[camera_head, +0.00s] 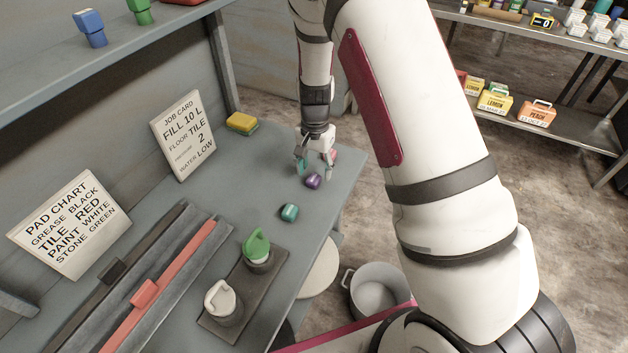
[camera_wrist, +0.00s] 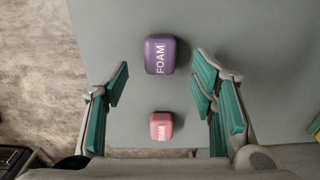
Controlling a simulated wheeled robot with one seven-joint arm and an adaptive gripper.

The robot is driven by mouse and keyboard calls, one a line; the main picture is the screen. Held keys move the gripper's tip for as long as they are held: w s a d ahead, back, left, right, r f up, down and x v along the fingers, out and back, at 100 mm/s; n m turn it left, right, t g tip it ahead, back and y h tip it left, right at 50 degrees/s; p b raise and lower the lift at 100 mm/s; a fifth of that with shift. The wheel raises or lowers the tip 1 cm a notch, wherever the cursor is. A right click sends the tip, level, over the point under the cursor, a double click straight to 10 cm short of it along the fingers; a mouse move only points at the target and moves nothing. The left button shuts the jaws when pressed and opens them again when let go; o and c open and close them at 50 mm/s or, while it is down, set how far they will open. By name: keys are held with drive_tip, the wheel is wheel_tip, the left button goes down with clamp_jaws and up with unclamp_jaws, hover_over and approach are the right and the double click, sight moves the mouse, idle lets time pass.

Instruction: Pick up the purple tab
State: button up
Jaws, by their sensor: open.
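The purple tab (camera_head: 313,181) lies on the grey bench near its right edge. In the wrist view the purple tab (camera_wrist: 160,56) is a rounded block marked FOAM, at upper centre. My gripper (camera_head: 315,165) points down over the bench beside it, its teal-padded fingers spread apart and empty. In the wrist view the fingertips of my gripper (camera_wrist: 162,78) stand left and right of the purple tab, with space on both sides. Their height above it is hard to tell.
A teal tab (camera_head: 289,212) lies nearer the front. A green-handled item (camera_head: 257,246) and a white-handled one (camera_head: 222,298) stand on a dark mat. The bench edge is close on the right.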

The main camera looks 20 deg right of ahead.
drive_tip(key=shift+f, duration=1.15)
drive_tip(key=c, duration=1.1)
drive_tip(key=shift+c, duration=0.2)
